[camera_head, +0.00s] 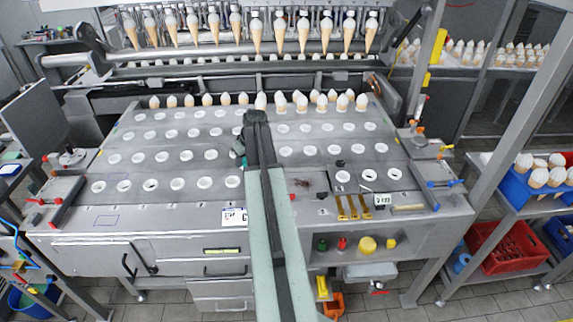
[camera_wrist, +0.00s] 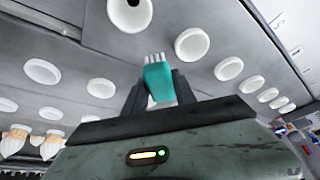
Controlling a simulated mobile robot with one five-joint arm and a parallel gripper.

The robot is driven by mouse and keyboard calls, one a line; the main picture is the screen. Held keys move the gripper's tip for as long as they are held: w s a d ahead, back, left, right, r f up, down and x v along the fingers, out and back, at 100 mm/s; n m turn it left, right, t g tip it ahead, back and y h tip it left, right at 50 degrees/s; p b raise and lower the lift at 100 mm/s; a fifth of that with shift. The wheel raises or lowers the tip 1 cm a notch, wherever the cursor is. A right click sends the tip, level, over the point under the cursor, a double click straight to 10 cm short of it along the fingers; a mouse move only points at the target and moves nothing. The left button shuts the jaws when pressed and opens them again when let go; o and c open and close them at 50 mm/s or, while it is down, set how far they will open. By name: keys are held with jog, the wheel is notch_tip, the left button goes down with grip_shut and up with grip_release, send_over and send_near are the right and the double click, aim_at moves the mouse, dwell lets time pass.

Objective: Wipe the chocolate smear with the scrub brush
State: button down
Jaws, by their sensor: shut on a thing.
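The scrub brush (camera_wrist: 158,80) has a teal body and short pale bristles. My gripper (camera_wrist: 160,92) is shut on it, with one dark finger on each side in the wrist view. In the head view, a bit of teal (camera_head: 238,148) shows left of my dark arm end, which hides the rest of the brush. The chocolate smear (camera_head: 303,184) is a dark brown streaky patch on the grey plate, right of my arm in the head view. The brush is apart from the smear, farther back and to the left. I cannot make out the smear in the wrist view.
Rows of white-rimmed holes (camera_head: 177,184) cover the plate. Ice-cream cones (camera_head: 300,102) stand along its back, and more hang above. Yellow strips (camera_head: 347,207) and a label (camera_head: 383,199) lie at the front right. A white label (camera_head: 234,217) lies left of my arm.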

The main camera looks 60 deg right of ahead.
jog(key=s+d+n, duration=0.1)
jog(key=s+d, duration=0.2)
jog(key=s, duration=0.6)
jog(key=s+d, duration=0.3)
jog(key=s, duration=0.5)
jog(key=shift+y, duration=0.3)
notch_tip(320, 180, down, 5)
jog(key=b, duration=0.5)
jog(key=shift+w+a+f, duration=0.1)
jog(key=shift+a+f, duration=0.05)
jog(key=shift+f+b, duration=1)
jog(key=shift+b, duration=0.15)
